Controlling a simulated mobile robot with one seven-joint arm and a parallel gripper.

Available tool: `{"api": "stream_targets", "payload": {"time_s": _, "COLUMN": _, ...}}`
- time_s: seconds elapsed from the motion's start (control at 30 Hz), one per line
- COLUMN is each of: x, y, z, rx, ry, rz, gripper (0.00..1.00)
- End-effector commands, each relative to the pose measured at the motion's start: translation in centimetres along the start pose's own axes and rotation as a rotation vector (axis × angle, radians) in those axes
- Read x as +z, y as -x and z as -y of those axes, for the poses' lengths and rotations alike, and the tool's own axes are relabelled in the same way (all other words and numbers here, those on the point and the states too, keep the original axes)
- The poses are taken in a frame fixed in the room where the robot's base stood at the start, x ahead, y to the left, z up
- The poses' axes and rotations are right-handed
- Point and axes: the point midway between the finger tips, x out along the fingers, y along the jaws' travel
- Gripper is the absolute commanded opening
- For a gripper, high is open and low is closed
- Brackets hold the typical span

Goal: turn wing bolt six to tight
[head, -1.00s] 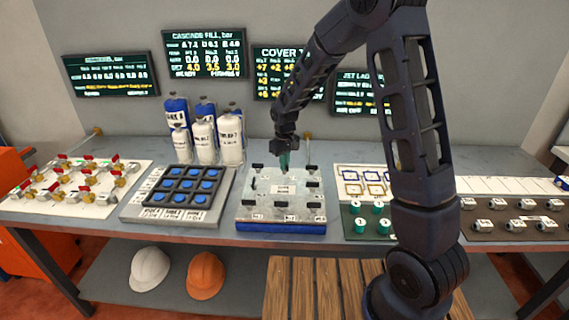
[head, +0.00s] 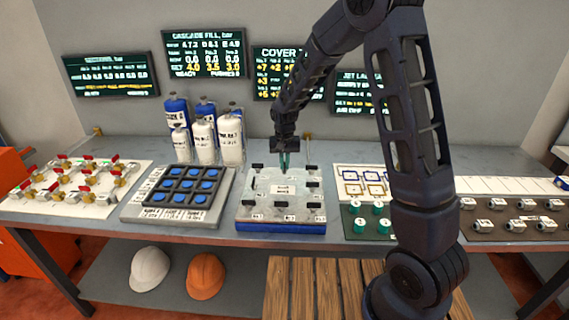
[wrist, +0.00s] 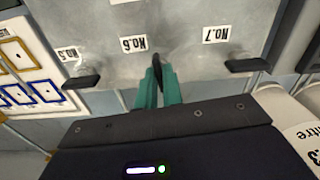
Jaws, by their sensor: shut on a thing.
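The cover plate (head: 262,211) is a grey metal slab on a blue base, with black wing bolts around it. My gripper (head: 285,164) points down at the middle of its back edge. In the wrist view, the teal fingers (wrist: 157,88) are closed on wing bolt six (wrist: 156,61), beside the No.6 label (wrist: 132,44). The bolt's black wing points along the fingers, roughly square to its neighbours. Wing bolt five (wrist: 80,82) and wing bolt seven (wrist: 247,66) lie crosswise on either side, clear of the fingers. The fingers hide part of bolt six.
Gas cylinders (head: 203,138) stand behind and left of the plate. A blue-button panel (head: 177,188) is to the left, and a board with green knobs (head: 369,215) to the right. A "COVER" screen (head: 280,72) hangs behind, partly covered by my arm.

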Motion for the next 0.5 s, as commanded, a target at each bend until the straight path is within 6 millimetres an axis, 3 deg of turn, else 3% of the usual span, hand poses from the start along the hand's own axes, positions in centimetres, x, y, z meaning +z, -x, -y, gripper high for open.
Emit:
{"api": "stream_targets", "payload": {"time_s": 0.43, "x": 0.11, "y": -0.09, "z": -0.02, "rx": 0.001, "ry": -0.009, "rz": 0.003, "gripper": 0.00}}
{"api": "stream_targets", "payload": {"time_s": 0.47, "x": 0.11, "y": -0.09, "z": -0.02, "rx": 0.001, "ry": -0.009, "rz": 0.003, "gripper": 0.14}}
{"api": "stream_targets", "payload": {"time_s": 0.5, "x": 0.11, "y": -0.08, "z": -0.01, "rx": 0.001, "ry": -0.008, "rz": 0.003, "gripper": 0.22}}
